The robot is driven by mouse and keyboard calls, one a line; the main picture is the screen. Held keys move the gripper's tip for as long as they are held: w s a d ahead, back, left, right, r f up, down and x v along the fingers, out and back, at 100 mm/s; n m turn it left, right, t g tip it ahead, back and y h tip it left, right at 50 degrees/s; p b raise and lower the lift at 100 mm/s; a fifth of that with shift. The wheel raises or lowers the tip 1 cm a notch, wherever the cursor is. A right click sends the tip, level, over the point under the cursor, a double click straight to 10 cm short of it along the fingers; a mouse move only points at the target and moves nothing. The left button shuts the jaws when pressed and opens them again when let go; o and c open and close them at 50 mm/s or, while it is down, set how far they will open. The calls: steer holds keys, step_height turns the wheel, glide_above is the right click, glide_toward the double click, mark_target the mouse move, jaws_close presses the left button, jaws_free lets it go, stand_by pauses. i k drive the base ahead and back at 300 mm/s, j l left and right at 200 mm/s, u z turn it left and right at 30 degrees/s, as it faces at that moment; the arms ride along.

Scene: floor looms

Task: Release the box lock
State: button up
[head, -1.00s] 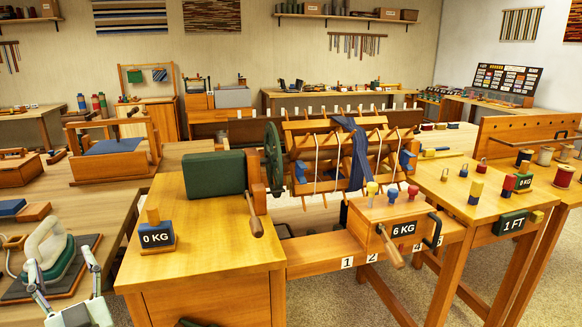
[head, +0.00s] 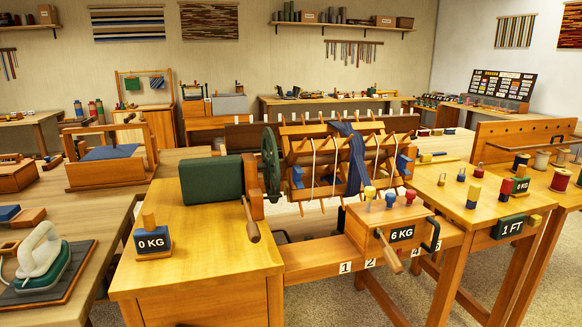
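A wooden box (head: 376,229) with a black "6 KG" plate (head: 402,233) sits on the rail at the front of the loom. I cannot tell which part is the lock. My gripper is not in view.
The loom's slatted drum (head: 330,165) and green wheel (head: 271,160) stand behind the box. A green block (head: 212,182) and a "0 KG" weight (head: 152,240) are on the left bench. A "1 FT" plate (head: 511,228) hangs on the right bench. Carpeted floor shows below.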

mark_target(389, 253)
steer(key=k+l+z, duration=0.15)
steer(key=l+z, duration=0.2)
steer(key=z, duration=0.15)
steer(key=k+l+z, duration=0.1)
steer(key=l+z, duration=0.35)
